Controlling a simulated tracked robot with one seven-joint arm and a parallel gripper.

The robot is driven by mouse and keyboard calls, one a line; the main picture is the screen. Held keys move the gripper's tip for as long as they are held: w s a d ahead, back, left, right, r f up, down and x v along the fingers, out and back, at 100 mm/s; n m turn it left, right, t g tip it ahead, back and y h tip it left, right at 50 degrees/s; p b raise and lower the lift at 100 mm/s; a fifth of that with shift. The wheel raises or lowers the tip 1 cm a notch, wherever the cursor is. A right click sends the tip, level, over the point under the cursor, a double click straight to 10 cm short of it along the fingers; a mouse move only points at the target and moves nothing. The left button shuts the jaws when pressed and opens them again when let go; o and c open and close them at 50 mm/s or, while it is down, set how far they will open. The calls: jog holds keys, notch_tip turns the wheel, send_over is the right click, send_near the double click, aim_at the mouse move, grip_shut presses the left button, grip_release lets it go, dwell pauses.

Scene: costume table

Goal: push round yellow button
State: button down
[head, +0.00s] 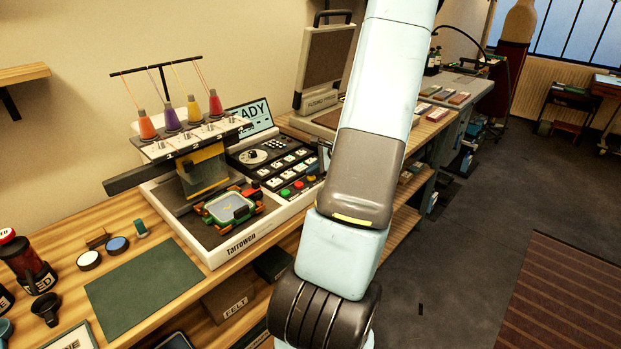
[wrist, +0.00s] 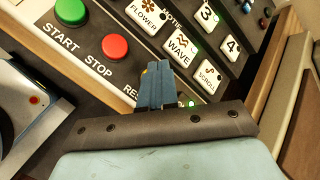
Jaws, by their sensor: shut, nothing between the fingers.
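My gripper (wrist: 156,68) is shut and empty in the wrist view, its blue-grey fingers over the machine's dark control panel. A small sliver of yellow, seemingly the round yellow button (wrist: 145,72), shows at the left edge of the fingertips, beside a partly covered label starting "RES". The fingers hide the rest of it, and I cannot tell whether they touch it. In the head view my arm hides the gripper, and I cannot make out the yellow button clearly.
The red STOP button (wrist: 115,47) and green START button (wrist: 71,11) lie left of the fingers. White WAVE (wrist: 180,45) and SCROLL (wrist: 208,74) keys lie close on the right. The embroidery machine (head: 222,255) stands on a wooden bench, with its hoop (head: 229,208) at the front.

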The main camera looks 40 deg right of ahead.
aim_at(313, 178)
jog(key=shift+r, duration=0.65)
jog(key=shift+r, duration=0.1)
jog(key=shift+r, duration=2.4)
jog(key=shift+a, duration=0.1)
jog(key=a+r+n+g, duration=0.1)
jog(key=a+r+n, duration=0.3)
jog(key=a, duration=0.4)
jog(key=s+a+r+n+g, duration=0.1)
jog(key=a+r+n+g, duration=0.1)
jog(key=a+r+n, duration=0.35)
jog(key=a+r+n+g, duration=0.1)
jog(key=a+r+n, duration=0.15)
jog(key=a, duration=0.75)
jog(key=s+a+r+n+h, duration=0.1)
jog(key=s+a+r+n, duration=0.3)
jog(key=s+a+n, duration=0.2)
jog(key=s+a+r+n+h, duration=0.1)
jog(key=s+a+r+n, duration=0.4)
jog(key=s, duration=0.5)
jog(key=shift+s+a+n+t+h, duration=0.15)
jog(key=shift+a+n+t+h, duration=0.15)
jog(key=shift+a+n+t, duration=0.15)
